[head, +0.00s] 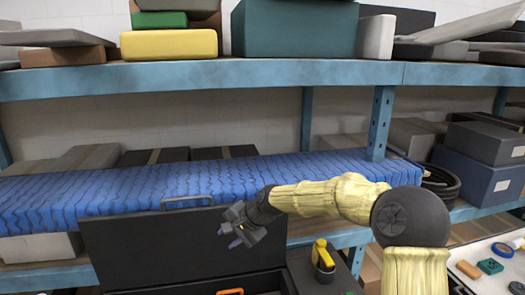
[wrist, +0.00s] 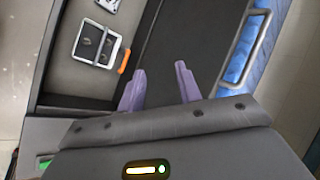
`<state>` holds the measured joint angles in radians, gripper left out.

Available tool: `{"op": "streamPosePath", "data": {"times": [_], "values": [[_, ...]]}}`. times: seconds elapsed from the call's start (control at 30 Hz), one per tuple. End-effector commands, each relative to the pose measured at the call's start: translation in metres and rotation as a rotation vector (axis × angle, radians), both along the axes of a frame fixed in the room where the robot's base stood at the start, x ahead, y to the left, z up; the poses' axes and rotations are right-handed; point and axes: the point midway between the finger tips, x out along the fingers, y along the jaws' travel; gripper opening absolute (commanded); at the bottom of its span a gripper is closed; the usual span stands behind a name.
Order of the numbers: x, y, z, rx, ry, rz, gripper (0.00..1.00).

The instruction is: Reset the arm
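My gripper (head: 236,235) is at the end of my yellow-sleeved arm, stretched to the left in the head view. It hangs above the open dark case, in front of the case's raised lid (head: 150,250). In the wrist view its two purple fingers (wrist: 160,85) stand apart with nothing between them. The wrist view looks down over the dark case (wrist: 75,85). The gripper appears clear of the case, but the exact gap cannot be told.
A blue padded shelf (head: 200,180) runs behind the lid, with a blue steel beam (head: 200,78) above. A yellow and black tool (head: 322,257) stands right of the case. An orange piece (head: 231,291) lies in the case. A table (head: 485,270) with small items is at right.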

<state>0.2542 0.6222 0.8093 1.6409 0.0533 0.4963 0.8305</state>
Motion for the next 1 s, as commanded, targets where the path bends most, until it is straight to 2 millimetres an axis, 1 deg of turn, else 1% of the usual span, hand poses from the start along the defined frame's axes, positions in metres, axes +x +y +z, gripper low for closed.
{"op": "streamPosePath", "data": {"times": [0.03,0.07,0.1,0.17,0.2,0.27,0.3,0.37,0.4,0.47,0.5,0.57,0.6,0.7,0.8,0.87,1.0], "values": [[-0.015,-0.013,-0.015,-0.084,-0.022,0.036,0.34],[-0.024,-0.023,-0.023,-0.130,-0.033,0.059,0.34],[-0.034,-0.037,-0.033,-0.191,-0.049,0.086,0.34],[-0.051,-0.058,-0.046,-0.278,-0.067,0.129,0.34],[-0.063,-0.073,-0.053,-0.332,-0.076,0.155,0.34],[-0.081,-0.097,-0.063,-0.409,-0.085,0.192,0.34],[-0.093,-0.113,-0.067,-0.456,-0.091,0.218,0.34],[-0.114,-0.138,-0.074,-0.521,-0.094,0.252,0.34],[-0.128,-0.153,-0.078,-0.560,-0.095,0.275,0.34],[-0.150,-0.176,-0.082,-0.612,-0.094,0.307,0.34],[-0.165,-0.190,-0.085,-0.644,-0.091,0.327,0.34],[-0.190,-0.211,-0.089,-0.683,-0.086,0.356,0.34],[-0.205,-0.223,-0.091,-0.704,-0.083,0.374,0.34],[-0.237,-0.243,-0.096,-0.735,-0.074,0.410,0.34],[-0.254,-0.253,-0.099,-0.747,-0.070,0.431,0.34],[-0.257,-0.255,-0.100,-0.749,-0.068,0.437,0.34],[-0.257,-0.255,-0.100,-0.749,-0.068,0.438,0.34]]}}
